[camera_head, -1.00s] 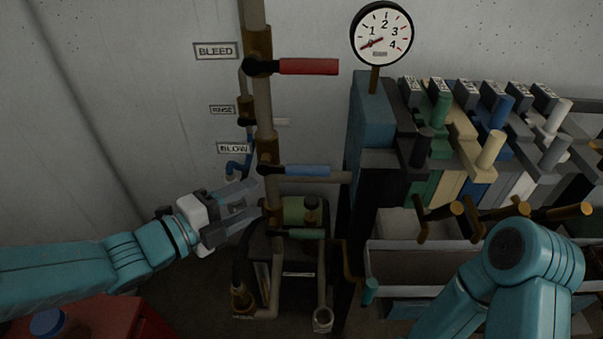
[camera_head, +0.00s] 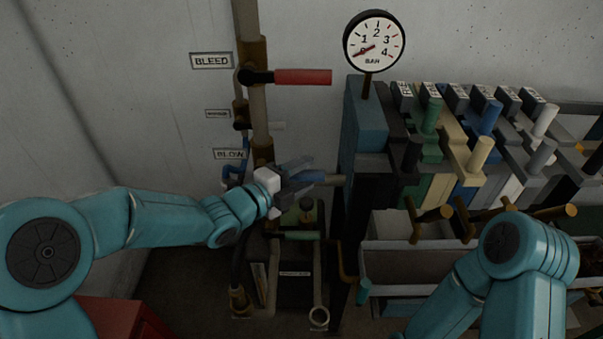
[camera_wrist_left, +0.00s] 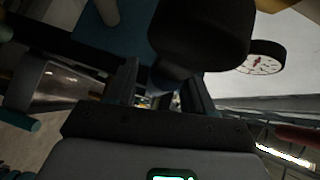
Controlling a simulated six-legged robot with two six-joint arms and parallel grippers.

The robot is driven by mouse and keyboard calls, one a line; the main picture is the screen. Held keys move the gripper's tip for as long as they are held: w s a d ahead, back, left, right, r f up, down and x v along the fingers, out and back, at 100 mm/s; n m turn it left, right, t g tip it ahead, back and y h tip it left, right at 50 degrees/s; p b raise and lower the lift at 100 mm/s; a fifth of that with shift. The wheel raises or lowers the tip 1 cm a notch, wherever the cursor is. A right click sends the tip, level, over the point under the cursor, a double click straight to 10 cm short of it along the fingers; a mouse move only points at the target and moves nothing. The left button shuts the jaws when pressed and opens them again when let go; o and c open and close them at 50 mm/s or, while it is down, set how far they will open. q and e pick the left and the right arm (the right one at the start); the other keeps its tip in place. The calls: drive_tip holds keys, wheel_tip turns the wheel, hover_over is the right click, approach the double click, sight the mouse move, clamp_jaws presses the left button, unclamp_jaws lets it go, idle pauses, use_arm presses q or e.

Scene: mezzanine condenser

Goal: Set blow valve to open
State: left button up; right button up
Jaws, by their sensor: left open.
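The BLOW label (camera_head: 229,154) is on the wall left of the brown vertical pipe. The blow valve's blue lever (camera_head: 314,176) points right from the pipe and is mostly hidden behind my left gripper (camera_head: 303,176). My left gripper is open, with its fingers pointing right over the lever. I cannot tell whether they touch it. In the left wrist view a bit of blue shows between the dark fingers, with a large dark rounded part close in front. My right arm is at the lower right; its gripper is out of view.
The red BLEED lever (camera_head: 302,77) points right above my left gripper. A pressure gauge (camera_head: 374,41) stands at the upper right, beside a row of coloured levers (camera_head: 480,155). A green lever (camera_head: 296,236) is below. A grey trough (camera_head: 415,255) is at the lower right.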

use_arm(q)
drive_tip(key=shift+a, duration=0.1)
